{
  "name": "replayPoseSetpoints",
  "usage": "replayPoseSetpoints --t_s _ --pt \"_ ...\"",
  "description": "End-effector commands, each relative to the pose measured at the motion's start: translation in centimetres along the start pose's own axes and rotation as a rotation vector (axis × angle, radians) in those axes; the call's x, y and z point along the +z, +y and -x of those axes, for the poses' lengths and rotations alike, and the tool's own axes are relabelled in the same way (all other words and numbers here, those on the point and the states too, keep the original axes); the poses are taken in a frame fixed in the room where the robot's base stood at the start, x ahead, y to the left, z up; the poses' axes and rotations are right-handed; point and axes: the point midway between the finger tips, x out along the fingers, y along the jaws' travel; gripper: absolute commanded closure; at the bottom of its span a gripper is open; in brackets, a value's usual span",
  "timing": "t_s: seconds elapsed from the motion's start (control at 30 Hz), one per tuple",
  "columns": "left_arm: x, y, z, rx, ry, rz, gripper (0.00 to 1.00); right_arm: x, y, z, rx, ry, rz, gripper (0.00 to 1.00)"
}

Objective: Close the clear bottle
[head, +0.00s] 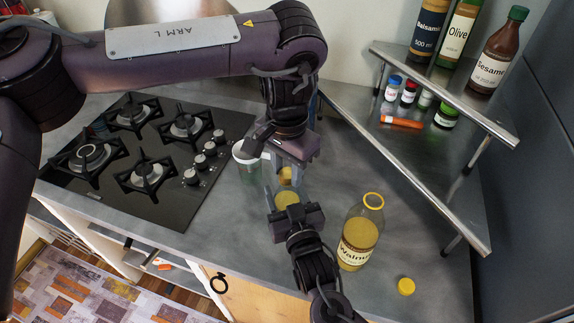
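A small clear bottle (286,198) with yellow contents stands between my two grippers. My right gripper (288,203) reaches it from the front and appears shut around its body; the gripper hides its lower part. My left gripper (285,174) points down just above and behind the bottle, with a small yellow-orange cap (286,176) between its fingertips. The cap is close over the bottle's mouth; I cannot tell whether they touch.
A clear Walnut bottle (358,240) stands uncapped at right, with a loose yellow cap (406,286) near it. A white-rimmed jar (245,157) is behind left. A metal shelf (408,177) with bottles borders the right; a gas hob (160,200) lies left.

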Motion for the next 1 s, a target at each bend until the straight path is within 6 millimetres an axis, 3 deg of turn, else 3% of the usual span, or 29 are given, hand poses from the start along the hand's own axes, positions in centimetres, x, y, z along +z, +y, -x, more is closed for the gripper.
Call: replayPoseSetpoints --t_s 0.03,0.23,0.53,0.67,1.0 --pt "0.00 -0.01 0.01 0.000 0.000 0.000 0.73 -0.02 0.00 -0.01 0.000 0.001 0.000 1.00" --pt "0.00 -0.03 0.02 -0.001 0.000 0.000 0.97 -0.02 0.00 0.00 0.000 0.001 0.000 1.00" --pt "0.00 -0.05 0.02 -0.001 0.000 -0.074 0.98 -0.02 0.01 0.00 0.000 0.001 -0.001 1.00" --pt "-0.01 -0.07 0.00 -0.001 0.000 -0.304 0.98 -0.03 0.01 0.00 0.000 0.001 -0.001 1.00" --pt "-0.05 -0.10 -0.04 -0.003 -0.001 -1.066 0.98 -0.03 0.01 0.01 0.000 0.001 -0.001 1.00"
